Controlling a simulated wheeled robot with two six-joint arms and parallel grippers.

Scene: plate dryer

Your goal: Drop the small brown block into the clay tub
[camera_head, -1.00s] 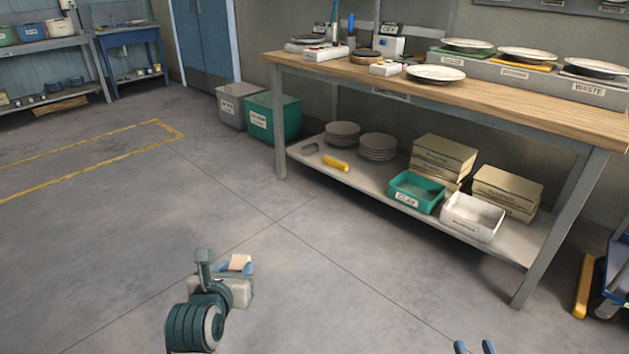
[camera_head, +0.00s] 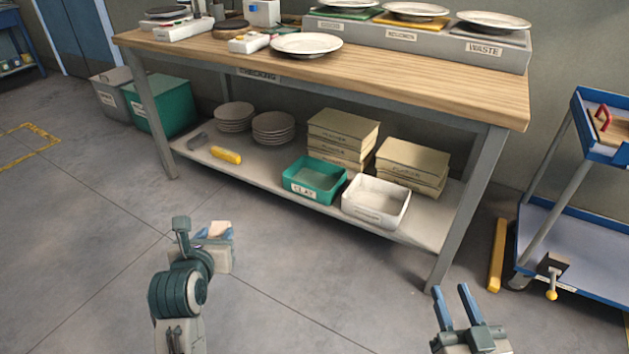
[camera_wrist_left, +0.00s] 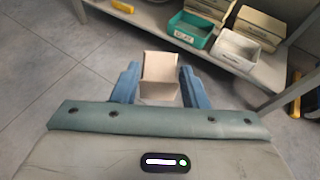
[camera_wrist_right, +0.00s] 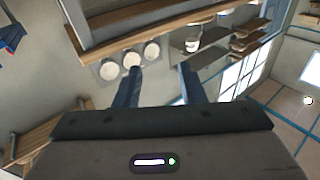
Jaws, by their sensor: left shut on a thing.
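The small brown block (camera_wrist_left: 160,78) is light tan and sits between the blue fingers of my left gripper (camera_wrist_left: 157,88) in the left wrist view. In the head view the block (camera_head: 220,229) shows partly at the gripper's tip, above the floor in front of the bench. The clay tub (camera_head: 316,180) is green, open-topped and labelled CLAY, on the bench's lower shelf. It also shows in the left wrist view (camera_wrist_left: 190,30), beyond the block and to the right. My right gripper (camera_head: 450,290) is open and empty at the bottom right, its fingers spread in the right wrist view.
A white tub (camera_head: 376,200) stands right of the clay tub. Stacked boxes (camera_head: 342,139) are behind, and stacked plates and a yellow object (camera_head: 226,155) lie left. The bench top (camera_head: 400,78) overhangs the shelf. A blue trolley (camera_head: 575,230) stands right. Floor before the bench is clear.

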